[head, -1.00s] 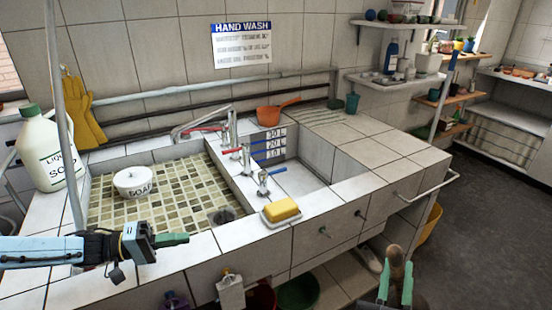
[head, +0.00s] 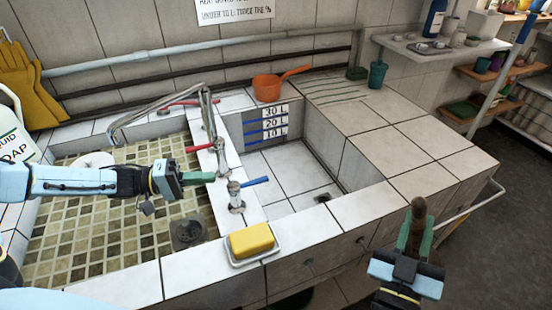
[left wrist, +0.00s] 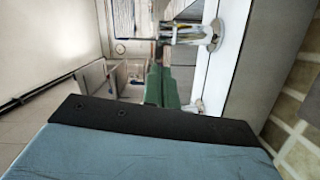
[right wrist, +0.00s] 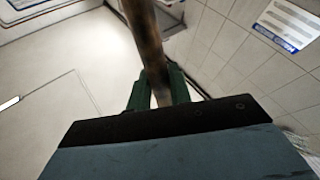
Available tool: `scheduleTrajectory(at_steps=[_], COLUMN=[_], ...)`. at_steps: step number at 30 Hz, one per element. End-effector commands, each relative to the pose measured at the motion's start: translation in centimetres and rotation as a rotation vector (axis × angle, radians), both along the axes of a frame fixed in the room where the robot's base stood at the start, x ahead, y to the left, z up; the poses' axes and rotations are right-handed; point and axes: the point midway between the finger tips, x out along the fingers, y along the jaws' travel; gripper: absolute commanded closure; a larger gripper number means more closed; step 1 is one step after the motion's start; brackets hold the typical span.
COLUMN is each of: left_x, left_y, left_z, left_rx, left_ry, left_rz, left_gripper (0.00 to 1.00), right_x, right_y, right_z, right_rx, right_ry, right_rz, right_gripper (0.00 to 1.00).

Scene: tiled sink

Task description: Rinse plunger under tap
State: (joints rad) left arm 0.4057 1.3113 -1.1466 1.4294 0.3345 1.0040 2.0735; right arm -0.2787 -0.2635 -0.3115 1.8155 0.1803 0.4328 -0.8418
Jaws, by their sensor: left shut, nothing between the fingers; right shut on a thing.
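My right gripper (head: 416,236) is shut on the plunger's brown wooden handle (head: 418,208) in front of the right end of the counter. The right wrist view shows the handle (right wrist: 146,40) between its green fingers (right wrist: 158,90); the plunger's cup cannot be made out. My left gripper (head: 200,179) is shut and empty over the left basin's right side, close to the taps. A tap with a red lever (head: 221,157) and one with a blue lever (head: 237,195) stand on the divider. The left wrist view shows the green fingertips (left wrist: 161,82) near a chrome tap (left wrist: 190,35). No water shows.
The right basin (head: 290,170) is empty, with a drain in its floor. A yellow sponge (head: 251,240) sits on a dish at the front rim. An orange pan (head: 268,88) and a green cup (head: 377,74) stand at the back. The right counter (head: 400,150) is mostly clear.

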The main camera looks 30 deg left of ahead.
Motion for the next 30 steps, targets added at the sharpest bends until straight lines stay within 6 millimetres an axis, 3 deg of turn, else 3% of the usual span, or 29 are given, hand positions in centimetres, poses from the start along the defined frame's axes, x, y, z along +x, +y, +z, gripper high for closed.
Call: scheduleTrajectory(at_steps=[5,18,30], left_x=[0.7,5.0,5.8], left_y=[-1.1,-7.1,-8.1], left_z=[0.0,-0.4,-0.5], left_rx=[-0.003,-0.002,0.0], left_ry=[-0.002,-0.002,0.0], left_rz=[-0.003,-0.002,0.0], left_gripper=[1.0,1.0,1.0], right_x=[0.0,0.0,0.0], right_y=[0.0,0.0,0.0], right_z=[0.1,-0.1,-0.1], right_rx=[0.0,0.0,0.0], right_ry=[-0.003,-0.003,-0.003], right_rz=[-0.001,-0.001,-0.001], right_gripper=[1.0,1.0,1.0])
